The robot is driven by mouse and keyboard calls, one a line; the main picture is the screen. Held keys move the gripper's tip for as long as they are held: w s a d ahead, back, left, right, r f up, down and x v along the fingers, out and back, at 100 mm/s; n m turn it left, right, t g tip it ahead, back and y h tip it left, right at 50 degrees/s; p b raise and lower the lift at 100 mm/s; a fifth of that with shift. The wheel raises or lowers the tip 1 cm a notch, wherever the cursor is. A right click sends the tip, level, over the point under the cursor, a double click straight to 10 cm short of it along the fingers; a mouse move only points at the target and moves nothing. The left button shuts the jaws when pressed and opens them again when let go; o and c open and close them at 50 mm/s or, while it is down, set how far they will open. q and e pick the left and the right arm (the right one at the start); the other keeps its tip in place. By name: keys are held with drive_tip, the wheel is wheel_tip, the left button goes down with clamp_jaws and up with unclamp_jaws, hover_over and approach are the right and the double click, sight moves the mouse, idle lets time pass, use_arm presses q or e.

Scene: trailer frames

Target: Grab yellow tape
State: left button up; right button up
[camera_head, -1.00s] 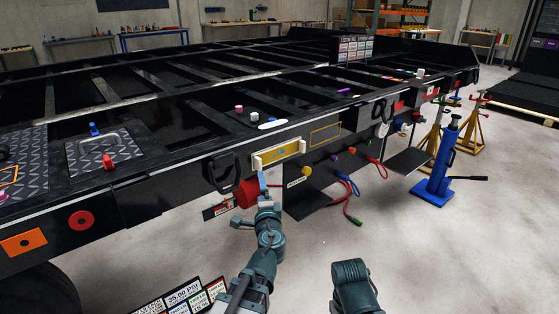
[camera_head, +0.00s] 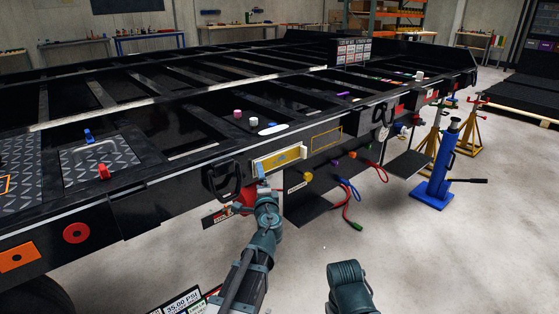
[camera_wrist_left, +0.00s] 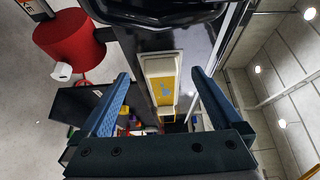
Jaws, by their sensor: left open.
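The yellow tape (camera_head: 291,156) is a flat yellow rectangle between cream end pieces on the side of the black trailer frame. In the left wrist view the yellow tape (camera_wrist_left: 163,96) lies in its cream holder between my finger lines, with a small bluish mark on it. My left gripper (camera_head: 261,172) is just below the tape's left end in the head view. In the wrist view my left gripper (camera_wrist_left: 160,76) is open and empty, one blue finger on each side of the tape. Whether a finger touches the holder is unclear.
A black handle (camera_head: 221,181) sticks out left of the tape. A red cylinder (camera_wrist_left: 70,38) hangs beside it. Coloured hoses (camera_head: 346,188) hang to the right. A blue jack (camera_head: 436,168) stands farther right. The concrete floor in front is open.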

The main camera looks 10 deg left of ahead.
use_arm(q)
drive_tip(key=x, duration=0.4)
drive_tip(key=shift+w, duration=0.2)
drive_tip(key=shift+s, duration=0.1)
use_arm(e)
drive_tip(key=shift+w+a, duration=0.4)
use_arm(q)
drive_tip(key=c, duration=1.3)
drive_tip(key=shift+r, duration=0.1)
use_arm(e)
drive_tip(key=shift+r, duration=0.15)
